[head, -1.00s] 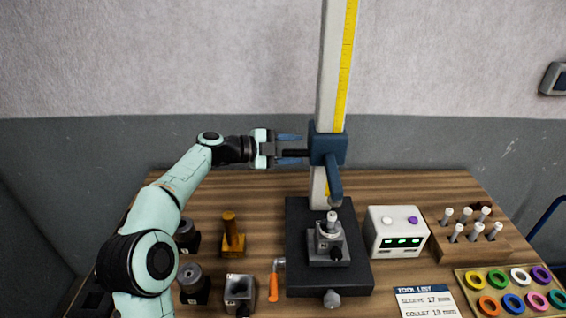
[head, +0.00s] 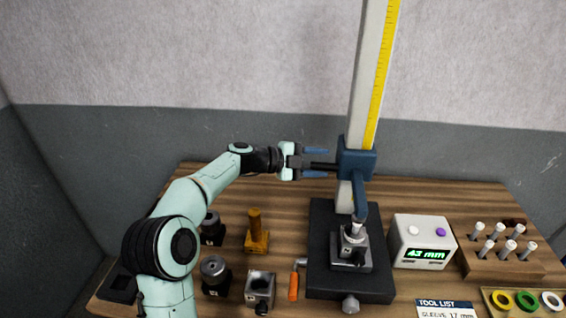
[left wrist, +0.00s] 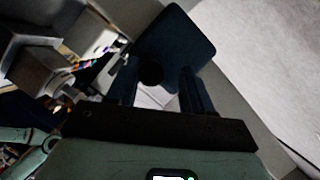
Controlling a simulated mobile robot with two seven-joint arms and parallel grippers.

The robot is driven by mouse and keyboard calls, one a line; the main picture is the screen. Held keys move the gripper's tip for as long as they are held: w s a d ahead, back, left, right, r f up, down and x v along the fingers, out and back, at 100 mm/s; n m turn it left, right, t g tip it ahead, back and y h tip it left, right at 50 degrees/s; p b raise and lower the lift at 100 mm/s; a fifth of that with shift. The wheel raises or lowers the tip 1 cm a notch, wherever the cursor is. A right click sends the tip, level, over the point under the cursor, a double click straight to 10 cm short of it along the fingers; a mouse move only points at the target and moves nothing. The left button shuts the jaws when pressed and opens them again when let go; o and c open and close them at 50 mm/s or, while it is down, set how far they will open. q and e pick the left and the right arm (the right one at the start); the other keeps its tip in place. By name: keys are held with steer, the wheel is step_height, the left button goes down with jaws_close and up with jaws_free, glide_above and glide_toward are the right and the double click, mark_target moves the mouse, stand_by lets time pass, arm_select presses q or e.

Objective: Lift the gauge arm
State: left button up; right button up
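The gauge arm (head: 357,163) is a blue block on a tall upright column (head: 370,75) with a yellow scale. Its probe (head: 361,200) points down, its tip at or very near the top of a pale pin (head: 355,228) in a grey holder on the black base (head: 335,284). A black handle (head: 322,166) sticks out to the left. My left gripper (head: 316,163) has its blue fingers above and below this handle, apart, with a gap showing. In the left wrist view the handle's round end (left wrist: 151,72) lies between the fingers, nearer the left one. My right gripper is not in view.
A white display box (head: 421,241) reads what looks like 43 mm. A wooden pin rack (head: 500,264) and a tray of coloured rings (head: 525,301) stand at right. Dark holders (head: 214,272), a brass piece (head: 257,235) and an orange-handled tool (head: 294,285) lie below my left arm.

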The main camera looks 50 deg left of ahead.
arm_select(q)
steer(key=shift+b+v, duration=0.4)
steer(key=shift+v, duration=0.4)
steer(key=b+v, duration=0.6)
steer(key=v, duration=0.6)
steer(key=shift+s+a+b, duration=0.2)
steer(key=shift+s+b, duration=0.1)
steer(key=shift+b, duration=0.05)
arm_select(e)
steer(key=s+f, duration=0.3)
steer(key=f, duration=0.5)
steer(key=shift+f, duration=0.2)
arm_select(q)
steer(key=shift+r, duration=0.1)
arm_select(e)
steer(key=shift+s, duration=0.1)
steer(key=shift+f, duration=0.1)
arm_select(q)
steer(key=shift+b, duration=0.4)
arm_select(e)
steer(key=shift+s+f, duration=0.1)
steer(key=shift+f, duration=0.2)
